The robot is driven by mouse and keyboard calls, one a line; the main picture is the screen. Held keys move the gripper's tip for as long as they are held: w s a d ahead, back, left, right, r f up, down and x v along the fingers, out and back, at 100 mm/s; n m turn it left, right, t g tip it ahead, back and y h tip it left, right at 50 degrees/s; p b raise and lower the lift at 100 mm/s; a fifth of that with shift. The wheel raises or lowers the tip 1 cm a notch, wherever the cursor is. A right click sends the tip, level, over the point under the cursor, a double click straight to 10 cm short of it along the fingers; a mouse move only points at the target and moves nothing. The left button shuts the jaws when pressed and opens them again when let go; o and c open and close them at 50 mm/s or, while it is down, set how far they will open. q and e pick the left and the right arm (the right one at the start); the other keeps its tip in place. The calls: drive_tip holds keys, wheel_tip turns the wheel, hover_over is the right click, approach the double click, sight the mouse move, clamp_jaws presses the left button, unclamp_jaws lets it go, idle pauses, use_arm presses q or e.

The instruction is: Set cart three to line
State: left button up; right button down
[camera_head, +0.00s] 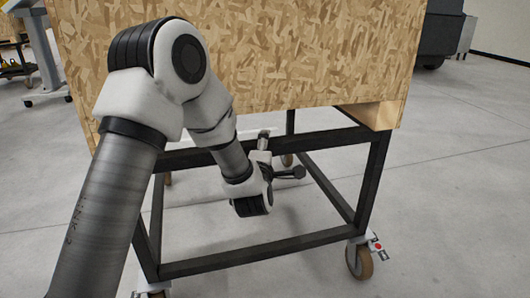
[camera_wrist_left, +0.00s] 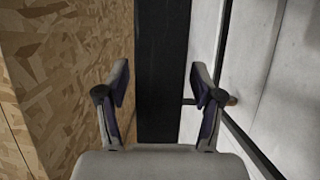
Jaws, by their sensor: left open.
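A cart with a black metal frame (camera_head: 375,170) carries a large wood-chip board box (camera_head: 300,50) and stands in front of me. My left arm reaches down to the front of the frame, just below the box. In the left wrist view my left gripper (camera_wrist_left: 160,85) is open and empty. A black frame bar (camera_wrist_left: 162,45) lies in line with the gap between its fingers; I cannot tell whether they touch it. The box side (camera_wrist_left: 65,70) fills the left of that view. In the head view the fingers are mostly hidden by my wrist. My right gripper is not in view.
A caster wheel (camera_head: 360,262) with a red-marked brake part (camera_head: 377,246) sits at the cart's front right corner. Another light-coloured wheeled stand (camera_head: 45,60) is at the upper left. A dark grey machine (camera_head: 438,32) stands at the back right. The floor to the right is clear.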

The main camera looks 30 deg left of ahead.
use_arm(q)
clamp_jaws()
drive_tip(key=shift+a+r, duration=0.1)
